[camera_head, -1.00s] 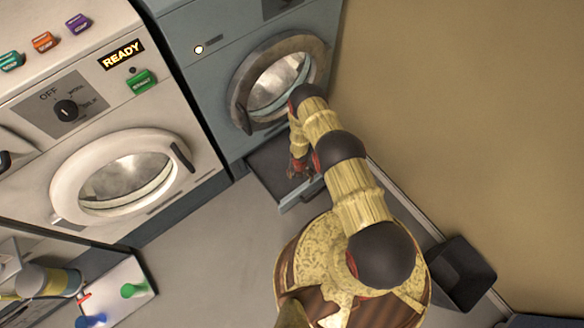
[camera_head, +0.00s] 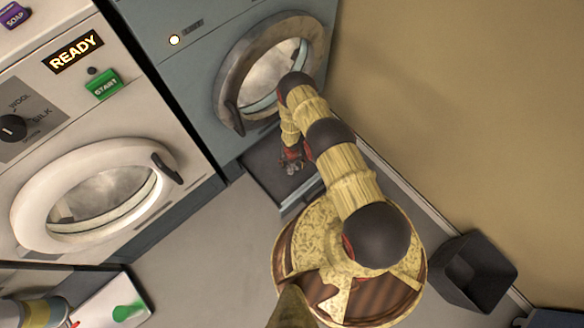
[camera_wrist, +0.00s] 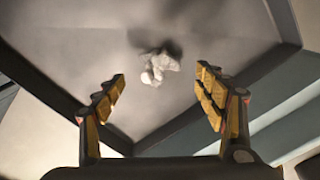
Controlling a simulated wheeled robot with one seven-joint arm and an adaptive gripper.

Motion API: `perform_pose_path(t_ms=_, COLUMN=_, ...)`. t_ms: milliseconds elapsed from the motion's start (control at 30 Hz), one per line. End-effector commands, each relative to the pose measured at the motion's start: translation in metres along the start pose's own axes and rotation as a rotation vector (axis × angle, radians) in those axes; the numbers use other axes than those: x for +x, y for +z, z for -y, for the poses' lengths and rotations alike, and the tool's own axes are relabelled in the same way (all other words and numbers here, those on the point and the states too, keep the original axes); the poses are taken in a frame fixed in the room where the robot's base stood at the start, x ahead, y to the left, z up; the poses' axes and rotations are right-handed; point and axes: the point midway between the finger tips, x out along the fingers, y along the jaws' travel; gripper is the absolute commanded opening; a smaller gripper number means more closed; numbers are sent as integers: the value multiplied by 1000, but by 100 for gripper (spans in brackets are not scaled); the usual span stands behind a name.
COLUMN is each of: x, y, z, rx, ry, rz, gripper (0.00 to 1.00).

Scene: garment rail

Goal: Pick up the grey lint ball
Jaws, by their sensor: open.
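The grey lint ball (camera_wrist: 158,67) is a small, pale, lumpy piece in the wrist view. It lies on the flat floor of the pulled-out drawer (camera_wrist: 68,50), with a dark shadow beside it. My gripper (camera_wrist: 160,95) is open, its two yellow-padded fingers spread wide to either side of the view. The lint ball shows between and beyond the fingertips, apart from both. In the head view my gripper (camera_head: 291,163) is over the open drawer (camera_head: 262,168) under the blue-grey dryer. The lint ball cannot be made out clearly there.
The blue-grey dryer (camera_head: 160,70) with its closed round door (camera_head: 228,75) stands behind the drawer. A white washer (camera_head: 120,118) is to its left. A dark bin (camera_head: 475,270) stands by the wall at right.

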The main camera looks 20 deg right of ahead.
Motion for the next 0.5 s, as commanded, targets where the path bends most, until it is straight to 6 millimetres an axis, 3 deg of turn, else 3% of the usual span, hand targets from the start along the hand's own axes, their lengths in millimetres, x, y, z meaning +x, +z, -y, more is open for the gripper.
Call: perform_pose_path(t_ms=500, x=50, y=4, z=2, rx=2, ry=0, rz=1, gripper=71)
